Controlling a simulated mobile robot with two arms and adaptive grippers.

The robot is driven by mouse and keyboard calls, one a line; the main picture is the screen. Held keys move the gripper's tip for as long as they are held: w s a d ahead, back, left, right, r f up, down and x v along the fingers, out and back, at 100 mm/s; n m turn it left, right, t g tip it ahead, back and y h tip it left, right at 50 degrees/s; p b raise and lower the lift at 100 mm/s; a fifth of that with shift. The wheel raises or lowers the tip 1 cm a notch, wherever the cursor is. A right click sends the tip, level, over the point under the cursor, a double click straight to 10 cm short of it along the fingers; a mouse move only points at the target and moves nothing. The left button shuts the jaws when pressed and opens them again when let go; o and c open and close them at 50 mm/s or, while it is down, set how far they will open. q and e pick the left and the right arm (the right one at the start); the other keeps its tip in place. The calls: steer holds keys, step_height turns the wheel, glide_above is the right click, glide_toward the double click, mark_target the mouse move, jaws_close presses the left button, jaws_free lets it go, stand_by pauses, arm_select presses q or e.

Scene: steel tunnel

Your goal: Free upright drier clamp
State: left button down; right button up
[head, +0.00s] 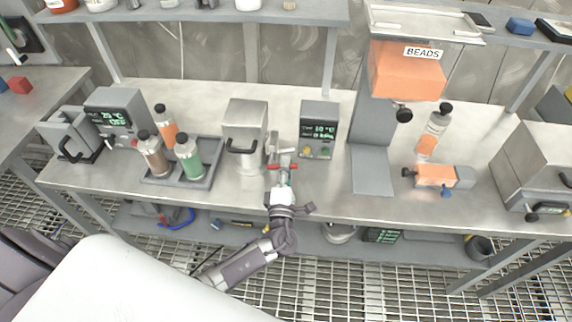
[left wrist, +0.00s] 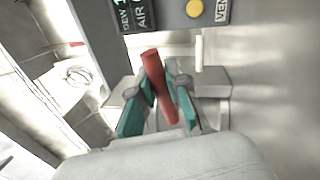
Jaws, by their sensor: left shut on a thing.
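My left gripper (head: 284,178) reaches over the front of the steel bench and is shut on a red clamp handle (head: 293,166). In the left wrist view the red handle (left wrist: 152,66) lies slanted between the teal fingertips of my left gripper (left wrist: 162,101). Behind it is a grey metal clamp base (left wrist: 212,80) with a white pin. A grey box with a black handle (head: 244,115) stands just left of the clamp. A display unit (head: 319,117) with a yellow button stands to the right. My gripper hides part of the clamp. My right gripper is not in view.
A tray (head: 205,178) with several bottles stands left on the bench (head: 112,178). An orange BEADS hopper (head: 405,78) on a grey stand is to the right, with an orange-bodied fitting (head: 435,176) near it. A shelf (head: 190,17) runs above.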

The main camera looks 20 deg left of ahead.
arm_select(q)
steer(key=shift+f, duration=0.1)
steer(key=c, duration=1.1)
jaws_free()
steer(key=shift+c, duration=0.2)
steer(key=v, duration=1.2)
